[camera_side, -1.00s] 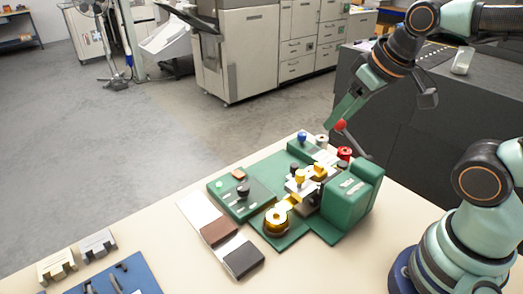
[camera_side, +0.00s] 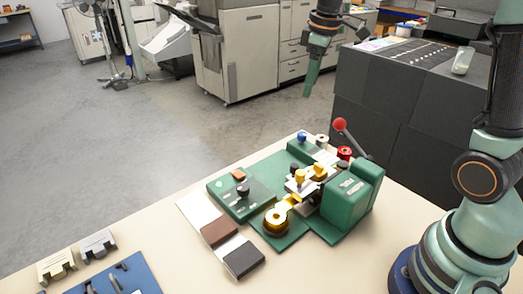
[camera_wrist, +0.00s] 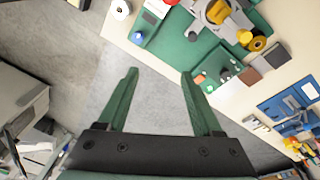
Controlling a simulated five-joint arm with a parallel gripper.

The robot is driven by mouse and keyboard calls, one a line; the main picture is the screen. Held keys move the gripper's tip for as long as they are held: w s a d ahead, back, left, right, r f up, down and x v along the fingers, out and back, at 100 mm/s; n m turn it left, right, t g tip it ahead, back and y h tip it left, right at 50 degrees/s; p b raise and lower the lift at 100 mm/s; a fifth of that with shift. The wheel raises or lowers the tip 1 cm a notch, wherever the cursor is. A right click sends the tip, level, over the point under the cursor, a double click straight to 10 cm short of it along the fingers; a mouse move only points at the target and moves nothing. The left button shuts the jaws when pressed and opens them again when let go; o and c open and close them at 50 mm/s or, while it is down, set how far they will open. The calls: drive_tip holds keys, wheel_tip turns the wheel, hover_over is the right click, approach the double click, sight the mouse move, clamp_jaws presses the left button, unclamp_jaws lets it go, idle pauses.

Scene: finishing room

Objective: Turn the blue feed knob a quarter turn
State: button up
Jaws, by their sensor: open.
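The blue feed knob (camera_side: 301,137) stands at the far corner of the green machine (camera_side: 361,193) on the bench, beside a white roll. In the wrist view the blue knob (camera_wrist: 138,36) shows beyond my left fingertip, apart from it. My gripper (camera_side: 309,92) hangs high above and behind the machine in the side view, pointing down. In the wrist view my gripper (camera_wrist: 160,75) is open with nothing between its fingers, and grey floor shows between them.
A red-balled lever (camera_side: 340,125) rises behind the machine. A white roll (camera_side: 322,141) and red knob (camera_side: 344,153) stand close to the blue knob. Yellow parts (camera_side: 277,218) sit nearer. Dark cabinets (camera_side: 400,125) stand behind the bench.

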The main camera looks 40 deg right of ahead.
sight(302, 134)
drive_tip(key=w+d+f+n+g, duration=0.2)
drive_tip(key=w+d+f+n, duration=0.1)
drive_tip(key=w+d+f, duration=0.35)
drive_tip(key=f, duration=1.3)
drive_tip(key=shift+s+a, duration=0.2)
drive_tip(key=shift+a, duration=0.05)
drive_tip(key=shift+c, duration=0.4)
clamp_jaws()
